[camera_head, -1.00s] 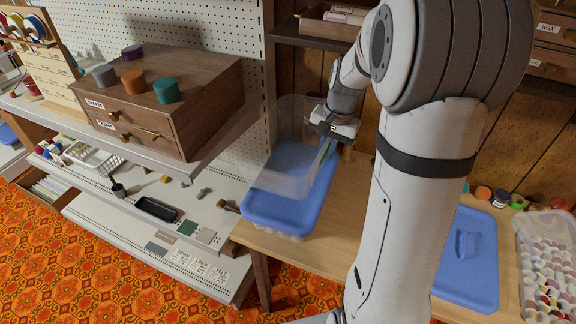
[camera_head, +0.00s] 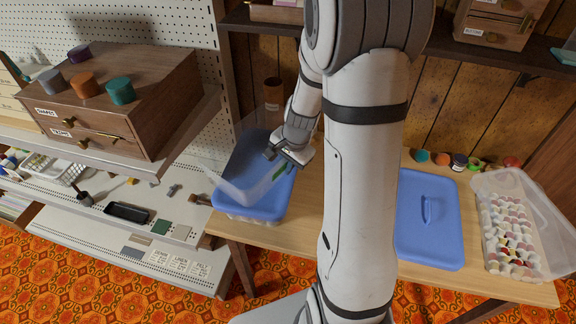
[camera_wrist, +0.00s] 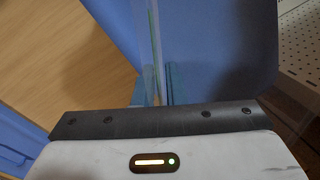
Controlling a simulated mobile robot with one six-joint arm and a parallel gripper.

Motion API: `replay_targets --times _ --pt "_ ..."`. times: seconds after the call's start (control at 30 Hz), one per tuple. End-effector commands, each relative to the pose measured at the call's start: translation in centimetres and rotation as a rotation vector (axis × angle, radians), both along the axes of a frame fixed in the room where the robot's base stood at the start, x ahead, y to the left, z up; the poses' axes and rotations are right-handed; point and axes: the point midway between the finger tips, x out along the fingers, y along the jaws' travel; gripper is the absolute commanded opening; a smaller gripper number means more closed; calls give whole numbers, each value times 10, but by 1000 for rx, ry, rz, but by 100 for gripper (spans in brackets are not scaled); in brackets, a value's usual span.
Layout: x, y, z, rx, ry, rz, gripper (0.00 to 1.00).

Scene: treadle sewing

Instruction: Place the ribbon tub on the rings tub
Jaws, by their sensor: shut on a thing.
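A clear, empty-looking tub (camera_head: 238,188), apparently the ribbon tub, hangs tilted from my gripper (camera_head: 276,160). My gripper is shut on its wall at the right side, near a green mark. The wrist view shows the fingers (camera_wrist: 154,88) pinching the translucent wall (camera_wrist: 215,50). Below is a tub with a blue lid (camera_head: 262,205), apparently the rings tub, at the table's left end. The clear tub overlaps the lid and reaches past its left edge in the head view. I cannot tell whether they touch. No label on either tub is readable.
A blue lid with a handle (camera_head: 428,215) lies on the wooden table (camera_head: 305,215), right of my arm. A wooden drawer box (camera_head: 120,105) sits on the left shelf. A brown cylinder (camera_head: 272,92) stands behind the lidded tub.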

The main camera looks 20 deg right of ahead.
Motion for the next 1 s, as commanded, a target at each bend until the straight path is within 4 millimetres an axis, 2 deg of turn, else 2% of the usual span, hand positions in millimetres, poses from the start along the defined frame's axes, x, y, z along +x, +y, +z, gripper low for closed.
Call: replay_targets --times 0.07,0.4,0.43,0.67,1.0 --pt "0 0 -8 -1 1 1 0" --pt "0 0 -12 -1 -2 2 0" --pt "0 0 -12 -1 -1 2 12" --pt "0 1 -11 -1 -1 3 31" --pt "0 1 -6 -1 -1 3 33"
